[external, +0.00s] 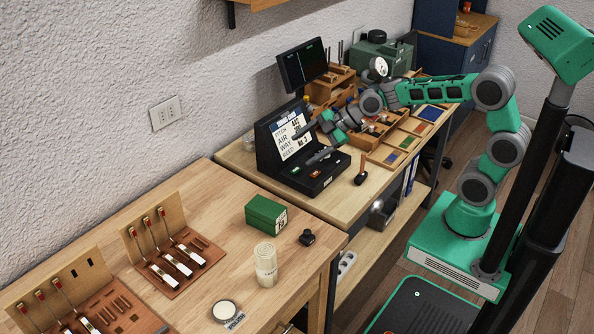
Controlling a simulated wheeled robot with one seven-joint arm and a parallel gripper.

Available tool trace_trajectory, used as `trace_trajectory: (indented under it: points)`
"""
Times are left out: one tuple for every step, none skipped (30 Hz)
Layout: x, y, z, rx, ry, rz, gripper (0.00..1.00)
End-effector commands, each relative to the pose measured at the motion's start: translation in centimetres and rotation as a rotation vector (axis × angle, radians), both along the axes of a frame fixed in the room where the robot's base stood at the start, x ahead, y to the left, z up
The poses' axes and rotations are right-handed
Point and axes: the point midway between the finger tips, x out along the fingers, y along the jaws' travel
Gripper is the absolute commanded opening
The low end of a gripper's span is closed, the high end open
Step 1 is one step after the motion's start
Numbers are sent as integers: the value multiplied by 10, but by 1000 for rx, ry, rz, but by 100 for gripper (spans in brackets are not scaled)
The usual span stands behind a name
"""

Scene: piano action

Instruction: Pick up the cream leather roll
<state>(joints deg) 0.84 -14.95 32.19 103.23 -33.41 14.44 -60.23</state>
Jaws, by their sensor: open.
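A cream upright cylinder (265,266), which looks like the cream leather roll, stands on the near wooden bench toward its right edge. It has a paler band around its middle. My gripper (306,131) is well away from it, farther back over the other bench. It is in front of the lettered panel in the lid of an open black case (322,175). My gripper is open; its fingers are small and dark here, and I see nothing clearly between them.
A green box (266,214) and a small black object (307,238) stand close behind the cylinder. A round pale-topped tin (225,311) lies nearer. Wooden stands with red-tipped parts (165,250) are at left. Bare bench lies between.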

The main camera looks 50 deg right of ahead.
Motion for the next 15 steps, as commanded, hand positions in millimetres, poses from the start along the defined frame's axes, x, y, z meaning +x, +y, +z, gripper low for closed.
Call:
trace_trajectory:
  points:
    - [-2, 28, -9, 45, -11, -4, 76]
    - [-2, 43, -10, 77, -14, -14, 76]
    - [-5, 66, -12, 124, -19, -25, 76]
    - [-7, 83, -13, 162, -24, -33, 76]
    - [-11, 101, -14, 203, -24, -41, 76]
    - [-18, 126, -15, 261, -27, -48, 76]
    - [-24, 145, -16, 308, -27, -51, 76]
    - [-31, 163, -16, 356, -25, -55, 76]
    - [-43, 187, -16, 421, -22, -55, 76]
    - [-53, 205, -15, 471, -17, -52, 76]
    - [-63, 221, -15, 518, -10, -49, 76]
    - [-77, 240, -13, 579, -2, -43, 76]
    - [-87, 253, -11, 623, 6, -38, 76]
    - [-98, 265, -10, 665, 16, -29, 76]
    - [-112, 279, -8, 716, 29, -19, 76]
